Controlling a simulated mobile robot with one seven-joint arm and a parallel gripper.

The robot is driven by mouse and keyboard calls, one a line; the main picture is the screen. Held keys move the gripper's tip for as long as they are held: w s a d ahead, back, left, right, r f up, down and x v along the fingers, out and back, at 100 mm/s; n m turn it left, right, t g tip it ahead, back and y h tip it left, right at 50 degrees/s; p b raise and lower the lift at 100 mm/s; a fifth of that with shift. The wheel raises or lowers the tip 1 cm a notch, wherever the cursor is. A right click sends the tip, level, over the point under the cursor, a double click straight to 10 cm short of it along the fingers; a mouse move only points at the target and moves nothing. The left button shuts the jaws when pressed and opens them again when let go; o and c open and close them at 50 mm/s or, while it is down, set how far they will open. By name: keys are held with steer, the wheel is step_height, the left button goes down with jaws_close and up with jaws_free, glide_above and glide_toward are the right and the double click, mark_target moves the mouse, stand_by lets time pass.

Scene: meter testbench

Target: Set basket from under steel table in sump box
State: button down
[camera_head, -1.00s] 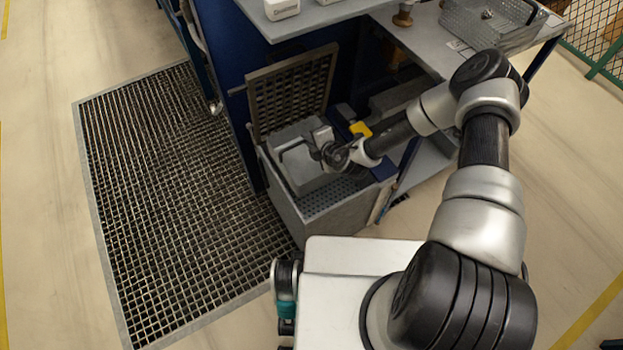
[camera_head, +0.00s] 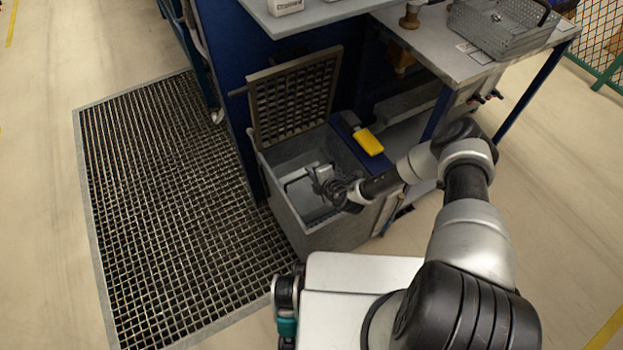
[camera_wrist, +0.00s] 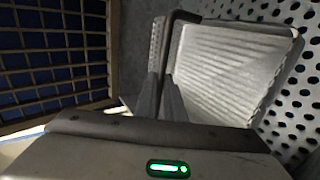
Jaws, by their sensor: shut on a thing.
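The sump box (camera_head: 345,236) is a grey open-topped bin in the middle of the head view, with its grid lid (camera_head: 293,95) standing open at the back. My gripper (camera_head: 322,180) is inside the box opening, shut on the dark handle of a grey basket (camera_head: 304,196). In the wrist view the fingers (camera_wrist: 166,98) close on the handle, and the ribbed basket (camera_wrist: 228,72) appears tilted relative to the camera. A perforated plate (camera_wrist: 285,18) lies beside and beneath it. Whether the basket touches the plate, I cannot tell. The steel table (camera_head: 440,58) stands at the upper right.
A second grey basket (camera_head: 500,30) with small parts sits on the steel table. A yellow-and-blue item (camera_head: 366,141) is at the box's right rear edge. A floor grating (camera_head: 180,210) lies to the left. The lid rises close behind my gripper.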

step_height(320, 180, down, 3)
steer(key=shift+r+b, duration=0.1)
steer(key=shift+b, duration=0.3)
steer(key=c, duration=1.8)
jaws_free()
steer(key=shift+c, duration=0.2)
